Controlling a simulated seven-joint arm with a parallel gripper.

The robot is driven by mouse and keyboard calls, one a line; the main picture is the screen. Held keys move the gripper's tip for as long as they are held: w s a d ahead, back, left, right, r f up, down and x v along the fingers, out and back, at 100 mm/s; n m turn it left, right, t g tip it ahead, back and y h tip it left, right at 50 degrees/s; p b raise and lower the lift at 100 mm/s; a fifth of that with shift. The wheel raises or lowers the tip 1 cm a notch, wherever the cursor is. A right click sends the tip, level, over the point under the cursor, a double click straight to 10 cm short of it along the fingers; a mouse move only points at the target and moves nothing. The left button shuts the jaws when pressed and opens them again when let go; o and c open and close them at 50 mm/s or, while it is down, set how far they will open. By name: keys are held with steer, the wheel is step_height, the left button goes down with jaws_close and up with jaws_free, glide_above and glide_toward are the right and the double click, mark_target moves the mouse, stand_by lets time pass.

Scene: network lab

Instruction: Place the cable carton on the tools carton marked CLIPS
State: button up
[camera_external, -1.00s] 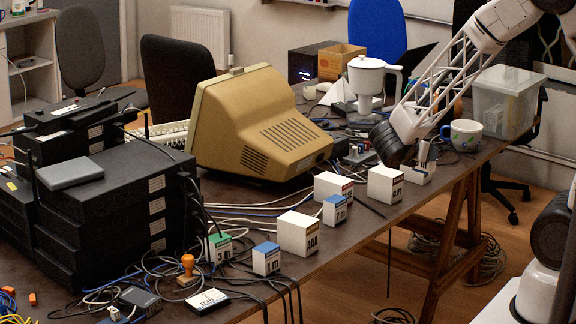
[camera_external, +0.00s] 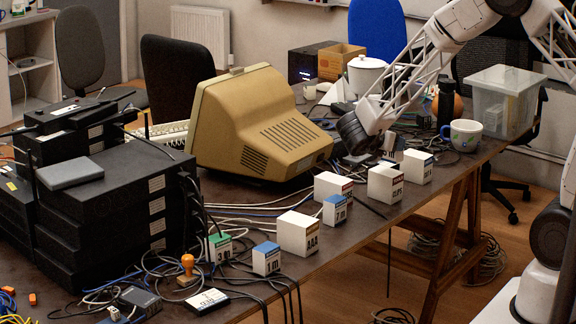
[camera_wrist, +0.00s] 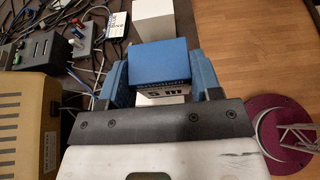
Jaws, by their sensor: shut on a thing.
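My gripper (camera_wrist: 163,85) is shut on a small cable carton (camera_wrist: 163,65) with a blue top and a white face reading "5 m". The tools carton marked CLIPS (camera_external: 382,184), white with a red-edged label, stands upright near the table's right edge, in front of and below my gripper. Its top is bare.
Similar white cartons stand near: a blue-labelled one (camera_external: 417,167), a red-labelled one (camera_external: 328,187), a small blue-topped one (camera_external: 336,209) and the AAA carton (camera_external: 297,233). The beige monitor (camera_external: 258,125) is left of my gripper. A mug (camera_external: 462,135) and clear bin (camera_external: 502,102) stand right.

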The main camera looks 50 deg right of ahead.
mark_target(384, 160)
steer(key=shift+w+d, duration=0.15)
steer(key=shift+w, duration=0.4)
steer(key=shift+w+d, duration=0.15)
steer(key=shift+w, duration=0.4)
steer(key=shift+f, duration=0.15)
steer(key=shift+f, duration=1.65)
steer(key=shift+f, duration=0.15)
steer(key=o, duration=1)
steer(key=v, duration=1.2)
